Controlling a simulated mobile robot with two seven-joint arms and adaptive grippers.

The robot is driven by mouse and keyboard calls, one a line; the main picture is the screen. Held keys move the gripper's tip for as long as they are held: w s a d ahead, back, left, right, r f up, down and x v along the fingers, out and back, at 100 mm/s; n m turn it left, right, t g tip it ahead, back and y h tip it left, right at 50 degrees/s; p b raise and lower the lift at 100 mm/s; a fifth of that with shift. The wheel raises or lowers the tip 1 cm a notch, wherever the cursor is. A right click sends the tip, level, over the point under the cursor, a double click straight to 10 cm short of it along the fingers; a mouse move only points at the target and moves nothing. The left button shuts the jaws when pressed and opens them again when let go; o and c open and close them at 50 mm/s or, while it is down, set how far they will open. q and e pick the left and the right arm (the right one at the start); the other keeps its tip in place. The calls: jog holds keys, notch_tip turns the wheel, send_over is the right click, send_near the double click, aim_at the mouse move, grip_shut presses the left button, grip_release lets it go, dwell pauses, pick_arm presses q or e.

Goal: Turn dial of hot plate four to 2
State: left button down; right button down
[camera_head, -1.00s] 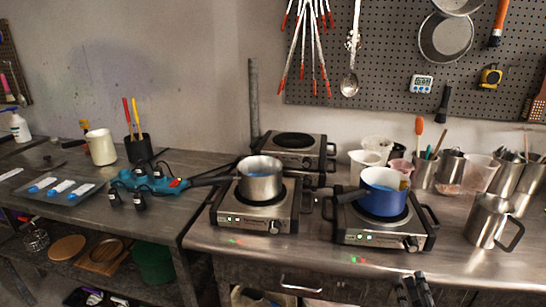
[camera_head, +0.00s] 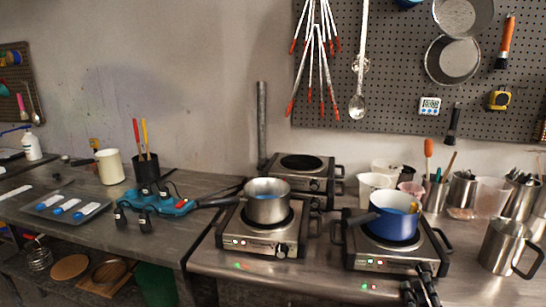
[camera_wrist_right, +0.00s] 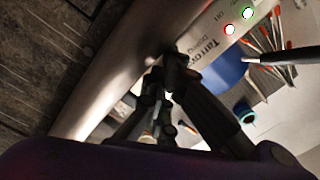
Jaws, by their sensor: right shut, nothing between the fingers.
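The front right hot plate (camera_head: 385,261) carries a blue pot (camera_head: 393,225) and has two lit lights on its front panel. In the right wrist view its panel (camera_wrist_right: 204,42) shows lettering and a red and a green light. My right gripper (camera_head: 416,277) is shut and empty, its tips at the right end of this panel. The fingers (camera_wrist_right: 166,72) cover the place of the dial, so its setting is hidden; I cannot tell whether they touch it. The front left hot plate (camera_head: 255,243) carries a steel pot (camera_head: 267,208); its dial (camera_head: 282,250) shows. No number marks the plates. My left gripper is not in view.
A bare hot plate (camera_head: 303,177) stands behind. A steel jug (camera_head: 497,247) stands to the right. Cups (camera_head: 373,187) and utensil holders line the wall. The bench front (camera_head: 320,281) between the plates and edge is clear.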

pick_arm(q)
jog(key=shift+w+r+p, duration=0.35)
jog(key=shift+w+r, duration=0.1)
pick_arm(e)
jog(key=shift+w+d+r, duration=0.1)
jog(key=shift+d+r, duration=0.2)
jog(key=shift+d, duration=0.05)
dwell(0.6)
jog(key=shift+a+r+p, duration=0.15)
jog(key=shift+r+p, duration=0.1)
jog(key=shift+p, duration=0.15)
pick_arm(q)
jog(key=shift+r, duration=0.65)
